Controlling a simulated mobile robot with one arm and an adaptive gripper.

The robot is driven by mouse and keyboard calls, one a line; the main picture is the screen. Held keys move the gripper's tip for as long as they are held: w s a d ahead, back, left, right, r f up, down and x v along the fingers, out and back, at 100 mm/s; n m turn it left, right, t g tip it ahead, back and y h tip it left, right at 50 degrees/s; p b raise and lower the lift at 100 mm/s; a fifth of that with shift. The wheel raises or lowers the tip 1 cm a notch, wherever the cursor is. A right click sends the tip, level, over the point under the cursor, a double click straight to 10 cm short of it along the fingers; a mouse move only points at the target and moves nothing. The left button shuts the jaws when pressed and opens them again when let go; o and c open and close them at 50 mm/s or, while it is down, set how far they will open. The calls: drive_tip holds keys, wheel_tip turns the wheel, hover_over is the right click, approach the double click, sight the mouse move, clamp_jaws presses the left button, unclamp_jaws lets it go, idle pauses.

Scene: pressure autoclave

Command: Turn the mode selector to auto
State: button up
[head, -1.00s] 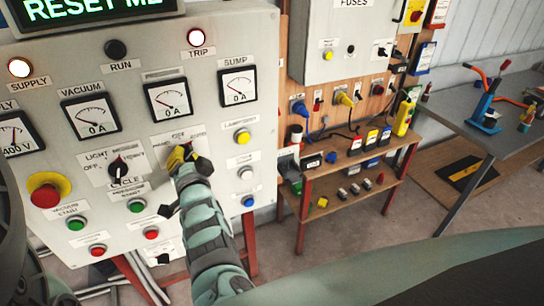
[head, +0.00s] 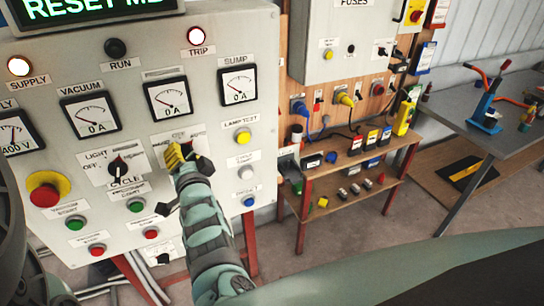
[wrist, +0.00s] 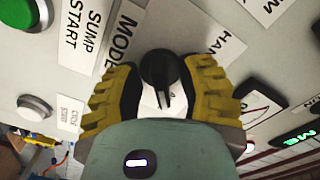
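The mode selector (wrist: 160,72) is a black knob on the grey control panel, by a label reading MODE (wrist: 120,38) in the wrist view. A pale pointer line on the knob points down in that view. My gripper (wrist: 160,88) has its yellow, dark-padded fingers on either side of the knob, with narrow gaps visible, so it looks open around it. In the head view my gripper (head: 184,160) is at the panel below the HAND, OFF and AUTO labels (head: 180,138), and it hides the selector there.
Left of my gripper are the light selector (head: 118,168) and a red emergency button (head: 45,194). A yellow lamp test button (head: 243,137) is to the right. Ammeters (head: 168,97) sit above. A wooden shelf rack (head: 345,160) stands right of the panel.

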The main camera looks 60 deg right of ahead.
drive_tip(key=v, duration=0.7)
drive_tip(key=shift+s, duration=0.25)
drive_tip(key=shift+a, duration=0.1)
idle(0.4)
